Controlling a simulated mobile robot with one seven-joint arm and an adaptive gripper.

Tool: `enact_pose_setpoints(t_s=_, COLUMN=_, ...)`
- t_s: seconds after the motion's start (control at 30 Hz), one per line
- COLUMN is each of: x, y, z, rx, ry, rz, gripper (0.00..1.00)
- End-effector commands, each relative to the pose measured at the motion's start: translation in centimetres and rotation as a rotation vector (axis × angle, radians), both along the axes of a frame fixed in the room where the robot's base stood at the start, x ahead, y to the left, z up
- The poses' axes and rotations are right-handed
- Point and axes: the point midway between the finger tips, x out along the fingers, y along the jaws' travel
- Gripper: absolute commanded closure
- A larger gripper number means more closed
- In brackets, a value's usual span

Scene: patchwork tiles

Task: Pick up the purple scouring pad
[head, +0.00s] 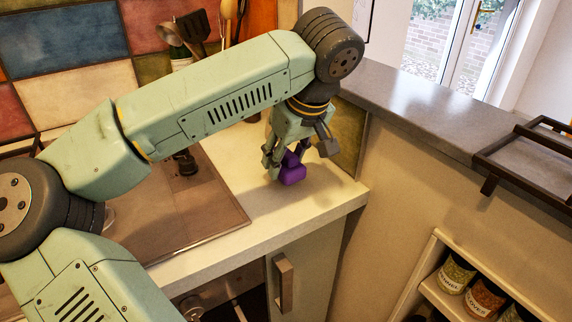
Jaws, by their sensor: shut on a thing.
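The purple scouring pad (293,174) is in the head view, near the right end of the cream counter (318,199). My gripper (284,168) points down over it and is shut on it. The pad's lower part shows below the fingers, and the fingers hide some of its upper part. I cannot tell whether the pad touches the counter or hangs just above it.
A dark hob or board (203,215) lies left of the pad. Utensils (190,32) stand behind my arm against the tiled wall. A grey ledge (425,110) holds a dark rack (530,160) at the right. Labelled jars (484,298) sit on a lower shelf.

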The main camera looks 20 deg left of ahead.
Motion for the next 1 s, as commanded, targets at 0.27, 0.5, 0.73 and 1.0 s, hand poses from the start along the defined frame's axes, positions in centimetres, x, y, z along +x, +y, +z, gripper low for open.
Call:
enact_pose_setpoints(t_s=0.27, x=-3.4, y=0.0, z=1.8, rx=0.001, ry=-0.003, rz=0.002, gripper=0.86)
enact_pose_setpoints(t_s=0.5, x=-9.8, y=-0.2, z=2.4, rx=-0.001, ry=-0.003, rz=0.002, gripper=0.86)
enact_pose_setpoints(t_s=0.73, x=-14.3, y=-0.3, z=3.1, rx=0.001, ry=-0.001, rz=0.003, gripper=0.86)
enact_pose_setpoints(t_s=1.0, x=-16.0, y=-0.4, z=3.3, rx=0.000, ry=-0.002, rz=0.001, gripper=0.86)
